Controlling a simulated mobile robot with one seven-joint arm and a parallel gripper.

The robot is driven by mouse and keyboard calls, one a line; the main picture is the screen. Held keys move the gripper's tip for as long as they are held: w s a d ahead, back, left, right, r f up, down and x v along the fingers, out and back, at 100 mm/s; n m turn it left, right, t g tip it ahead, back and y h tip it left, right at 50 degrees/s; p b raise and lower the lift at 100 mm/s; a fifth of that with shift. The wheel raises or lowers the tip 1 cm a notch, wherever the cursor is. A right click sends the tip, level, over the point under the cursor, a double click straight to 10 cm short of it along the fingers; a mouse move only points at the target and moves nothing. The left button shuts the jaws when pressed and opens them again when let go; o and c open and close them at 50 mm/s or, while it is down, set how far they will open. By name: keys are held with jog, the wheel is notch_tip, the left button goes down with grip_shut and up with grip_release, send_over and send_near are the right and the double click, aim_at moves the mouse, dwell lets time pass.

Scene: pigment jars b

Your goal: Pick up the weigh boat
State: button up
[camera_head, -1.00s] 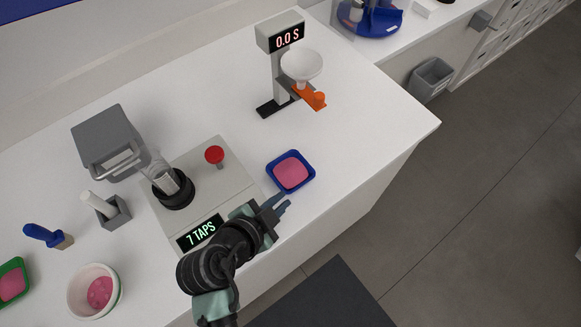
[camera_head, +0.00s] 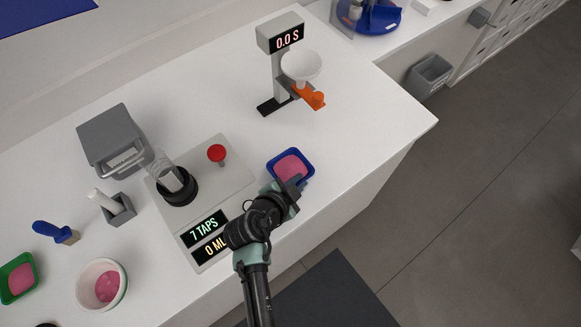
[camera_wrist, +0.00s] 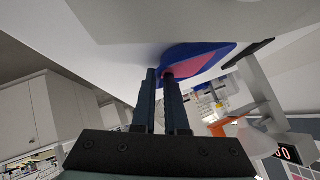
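A blue square weigh boat (camera_head: 288,163) holding pink powder sits on the white counter near its front edge. In the wrist view the blue boat (camera_wrist: 190,52) appears just beyond the fingertips. My gripper (camera_head: 294,184) is at the boat's near edge and covers its near corner. In the wrist view my gripper (camera_wrist: 160,77) has its two fingers apart with a narrow gap. The boat's edge is at the right fingertip; I cannot tell whether they touch or whether the boat's wall lies between the fingers.
A tapping device (camera_head: 229,181) with a red button (camera_head: 217,153) stands left of the boat. A stand with a white funnel (camera_head: 301,65) and orange spout is behind. A green dish (camera_head: 17,277) and white bowl (camera_head: 101,285) are at left. The counter right of the boat is clear.

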grip_shut()
jog(key=shift+r, duration=0.1)
dwell(1.5)
